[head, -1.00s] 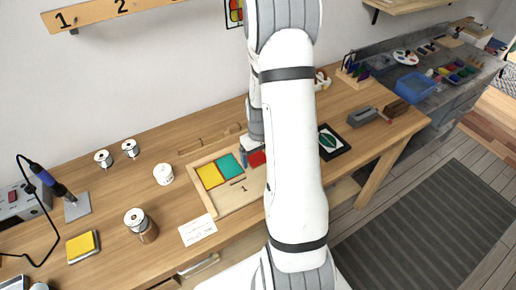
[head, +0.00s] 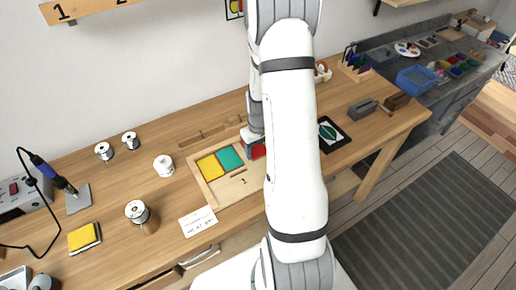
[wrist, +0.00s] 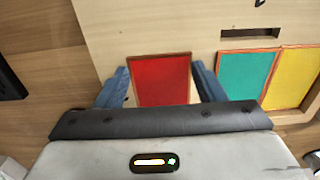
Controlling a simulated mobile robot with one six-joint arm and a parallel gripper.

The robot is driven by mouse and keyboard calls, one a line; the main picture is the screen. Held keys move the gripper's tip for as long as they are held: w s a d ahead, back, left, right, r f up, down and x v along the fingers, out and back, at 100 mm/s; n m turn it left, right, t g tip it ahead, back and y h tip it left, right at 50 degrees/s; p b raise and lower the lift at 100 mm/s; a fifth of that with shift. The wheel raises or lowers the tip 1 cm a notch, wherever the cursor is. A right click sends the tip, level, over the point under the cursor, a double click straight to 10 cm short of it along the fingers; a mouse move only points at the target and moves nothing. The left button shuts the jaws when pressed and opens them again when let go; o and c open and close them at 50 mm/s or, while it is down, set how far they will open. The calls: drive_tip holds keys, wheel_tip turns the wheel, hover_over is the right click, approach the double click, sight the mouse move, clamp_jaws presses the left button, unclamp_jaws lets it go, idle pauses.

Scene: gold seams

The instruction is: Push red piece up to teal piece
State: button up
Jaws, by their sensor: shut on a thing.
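The red piece (wrist: 162,80) is a rectangle with a copper-coloured edge, lying flat in the wooden tray (head: 233,191). My gripper (wrist: 162,88) is low over it, with one blue finger on each side, shut on it. In the head view the red piece (head: 259,151) is partly hidden by my arm. The teal piece (wrist: 245,75) lies beside the yellow piece (wrist: 292,78), and they touch or nearly touch. A strip of bare tray and my finger lie between the red and teal pieces. The teal piece also shows in the head view (head: 230,158).
The tray has a raised wooden rim and a dark slot (wrist: 250,33) near the pieces. A white card (head: 198,221) lies in front of it. A white spool (head: 163,166) stands to the left. A dark-framed leaf panel (head: 331,134) lies right of my arm.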

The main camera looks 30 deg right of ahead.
sight(253, 156)
drive_tip(key=shift+a, duration=0.15)
drive_tip(key=shift+s+a, duration=0.1)
drive_tip(key=shift+a, duration=1)
drive_tip(key=o, duration=0.9)
drive_tip(key=shift+a, duration=0.1)
drive_tip(key=shift+c, duration=0.2)
drive_tip(key=shift+o, duration=1)
wheel_tip(253, 156, up, 7)
drive_tip(key=shift+r+b, duration=0.1)
drive_tip(key=shift+b, duration=0.65)
drive_tip(key=shift+d+r, duration=0.2)
drive_tip(key=shift+r, duration=0.1)
